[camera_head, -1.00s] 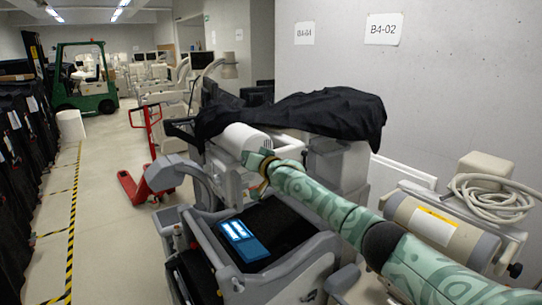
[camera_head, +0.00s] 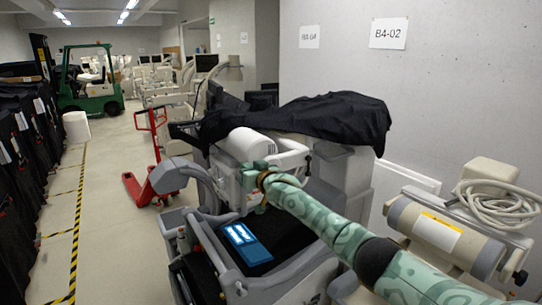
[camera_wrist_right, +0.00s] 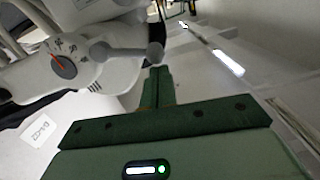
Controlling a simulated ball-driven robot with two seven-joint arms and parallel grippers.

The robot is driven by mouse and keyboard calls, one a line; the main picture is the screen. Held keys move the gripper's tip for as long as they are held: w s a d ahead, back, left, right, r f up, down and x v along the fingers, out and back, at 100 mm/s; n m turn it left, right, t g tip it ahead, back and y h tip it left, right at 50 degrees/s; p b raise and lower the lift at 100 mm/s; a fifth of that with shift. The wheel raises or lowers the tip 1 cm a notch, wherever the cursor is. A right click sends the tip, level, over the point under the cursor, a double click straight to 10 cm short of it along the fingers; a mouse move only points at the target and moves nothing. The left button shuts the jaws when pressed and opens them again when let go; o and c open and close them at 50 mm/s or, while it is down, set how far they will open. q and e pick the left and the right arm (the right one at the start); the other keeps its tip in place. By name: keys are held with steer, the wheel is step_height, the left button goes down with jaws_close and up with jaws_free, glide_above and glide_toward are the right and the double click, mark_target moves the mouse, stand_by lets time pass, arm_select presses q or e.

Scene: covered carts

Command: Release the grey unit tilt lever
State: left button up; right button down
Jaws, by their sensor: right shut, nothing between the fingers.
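The grey unit (camera_head: 338,172) stands by the wall with a black cover over its top and a white cylinder (camera_head: 247,145) on its near side. In the right wrist view, a grey lever with a rounded knob (camera_wrist_right: 154,52) reaches across from a pale housing, beside a dial (camera_wrist_right: 63,66) with a red pointer. My right gripper (camera_wrist_right: 160,72) is shut and empty, its fingertips just below the knob. I cannot tell whether they touch it. In the head view the right gripper (camera_head: 254,182) is small in front of the unit. The left gripper is not in view.
A blue-screened panel (camera_head: 246,243) lies on the cart below my arm. A beige cylinder unit with a coiled hose (camera_head: 497,200) stands at the right. A red pallet jack (camera_head: 150,188) and green forklift (camera_head: 90,82) are behind left.

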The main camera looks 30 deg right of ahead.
step_height(320, 180, up, 5)
steer(key=p, duration=0.6)
steer(key=s+d+b, duration=0.1)
steer(key=s+b, duration=0.1)
steer(key=s, duration=0.8)
steer(key=shift+s+d+f+b, duration=0.3)
steer(key=shift+s, duration=0.1)
steer(key=shift+w+a, duration=0.1)
